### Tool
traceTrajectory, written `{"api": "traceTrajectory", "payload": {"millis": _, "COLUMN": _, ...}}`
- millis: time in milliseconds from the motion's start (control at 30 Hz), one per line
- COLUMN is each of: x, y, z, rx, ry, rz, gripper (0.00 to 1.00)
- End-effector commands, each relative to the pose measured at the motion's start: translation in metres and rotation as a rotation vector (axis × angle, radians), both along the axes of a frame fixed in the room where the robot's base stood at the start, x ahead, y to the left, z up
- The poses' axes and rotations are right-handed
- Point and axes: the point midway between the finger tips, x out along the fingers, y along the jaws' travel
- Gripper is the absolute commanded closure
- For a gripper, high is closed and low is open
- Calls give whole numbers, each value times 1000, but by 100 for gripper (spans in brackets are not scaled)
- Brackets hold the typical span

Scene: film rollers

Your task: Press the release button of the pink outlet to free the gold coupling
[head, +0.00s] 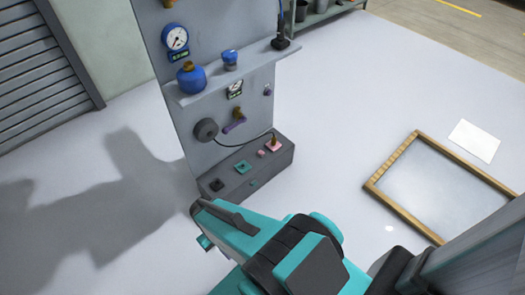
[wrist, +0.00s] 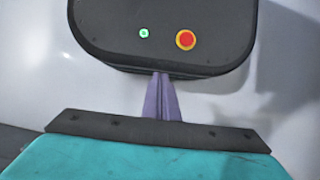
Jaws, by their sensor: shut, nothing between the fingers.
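The pink outlet (head: 276,147) is on top of a dark grey box at the foot of the panel. The gold coupling (head: 273,138) stands in it, with a thin dark hose running to it. A small pink piece (head: 262,153) sits just left of the outlet and looks like its release button. My gripper (wrist: 162,76) shows in the wrist view as two purple-grey fingers, shut together and empty. The pink outlet is not in the wrist view. In the head view my teal arm lies in front of the box, and the fingertips cannot be made out.
The dark grey box (head: 225,190) also bears a teal outlet (head: 243,167) and a black outlet (head: 217,185). A wooden frame (head: 392,210) lies on the floor at right.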

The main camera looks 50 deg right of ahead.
Motion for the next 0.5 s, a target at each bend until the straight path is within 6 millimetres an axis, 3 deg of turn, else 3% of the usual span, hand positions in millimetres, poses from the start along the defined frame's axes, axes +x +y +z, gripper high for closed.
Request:
{"api": "traceTrajectory", "payload": {"millis": 267, "x": 85, "y": -42, "z": -39, "rx": 57, "ry": -110, "rz": -34, "gripper": 100}}
{"api": "traceTrajectory", "payload": {"millis": 500, "x": 169, "y": -109, "z": -57, "rx": 97, "ry": -242, "rz": -63, "gripper": 100}}
